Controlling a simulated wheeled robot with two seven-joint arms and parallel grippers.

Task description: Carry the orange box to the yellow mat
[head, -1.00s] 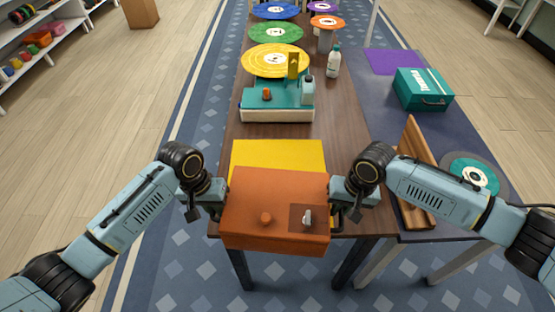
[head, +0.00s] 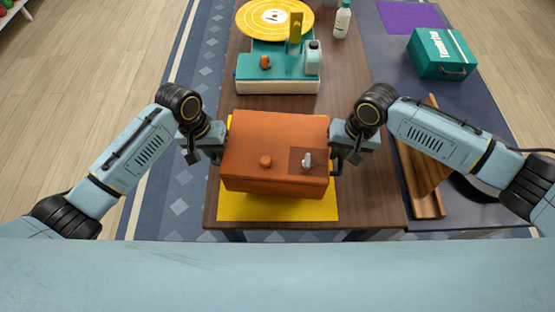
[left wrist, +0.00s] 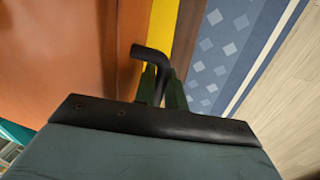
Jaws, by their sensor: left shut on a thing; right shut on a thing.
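The orange box (head: 277,145) is held between my two grippers in the head view, above the yellow mat (head: 275,209). The mat shows in front of the box and in thin strips at its sides. I cannot tell for sure whether the box touches the mat. My left gripper (head: 219,153) is shut on a black handle at the box's left side. The handle (left wrist: 150,60) also shows between the fingers in the left wrist view, beside the orange wall. My right gripper (head: 337,158) is shut at the box's right side, its handle mostly hidden.
The mat lies on a brown wooden table (head: 222,200). A teal and cream machine (head: 277,84) stands behind the box, with a yellow disc (head: 275,18) and a white bottle (head: 342,20) beyond. On the right are a wooden stand (head: 424,190) and a teal case (head: 441,54).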

